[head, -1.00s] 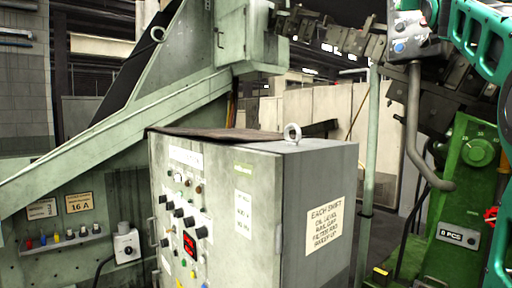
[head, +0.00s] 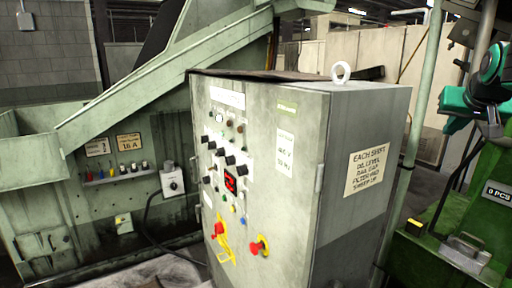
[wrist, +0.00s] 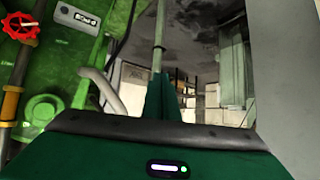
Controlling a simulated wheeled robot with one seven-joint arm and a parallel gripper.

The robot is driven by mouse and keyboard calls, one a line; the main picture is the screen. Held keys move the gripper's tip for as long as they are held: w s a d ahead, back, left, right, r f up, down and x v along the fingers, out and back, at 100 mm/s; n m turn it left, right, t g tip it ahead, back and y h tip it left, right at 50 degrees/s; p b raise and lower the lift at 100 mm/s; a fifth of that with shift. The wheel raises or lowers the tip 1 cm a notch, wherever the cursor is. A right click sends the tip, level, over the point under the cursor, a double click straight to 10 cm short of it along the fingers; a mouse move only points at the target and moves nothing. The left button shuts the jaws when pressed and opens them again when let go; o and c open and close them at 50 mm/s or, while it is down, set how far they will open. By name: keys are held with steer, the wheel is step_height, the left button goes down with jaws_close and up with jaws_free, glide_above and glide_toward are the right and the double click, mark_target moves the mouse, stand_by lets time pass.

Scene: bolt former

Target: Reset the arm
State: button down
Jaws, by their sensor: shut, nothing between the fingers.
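My gripper (wrist: 163,88) shows in the wrist view as two dark green fingers close together beyond the wide green palm, shut and empty. The fingers point toward a pale green post and the floor. Part of my teal arm (head: 492,75) shows at the right edge of the head view, in front of the green machine and right of the grey cabinet. I cannot make out the fingertips in the head view.
A grey control cabinet (head: 262,150) with knobs and a red display fills the middle. A sloped pale green conveyor frame (head: 130,105) stands behind it at left. A green machine (head: 478,215) stands at right. A red handwheel (wrist: 21,27) shows in the wrist view.

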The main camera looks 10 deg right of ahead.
steer(key=s+a+f+g+y, duration=0.3)
steer(key=s+a+f, duration=0.5)
steer(key=s+f, duration=0.4)
steer(key=s+a+f+g+y, duration=0.3)
steer(key=s+a+f+g, duration=0.3)
steer(key=s+a+f, duration=0.3)
steer(key=s+f, duration=0.3)
steer(key=f, duration=0.3)
steer(key=shift+s+a+f+n, duration=0.2)
steer(key=shift+s+f+n, duration=0.1)
steer(key=shift+s+n, duration=0.1)
steer(key=shift+w, duration=0.1)
steer(key=shift+w+f, duration=0.2)
steer(key=shift+w, duration=0.4)
steer(key=shift+d, duration=0.15)
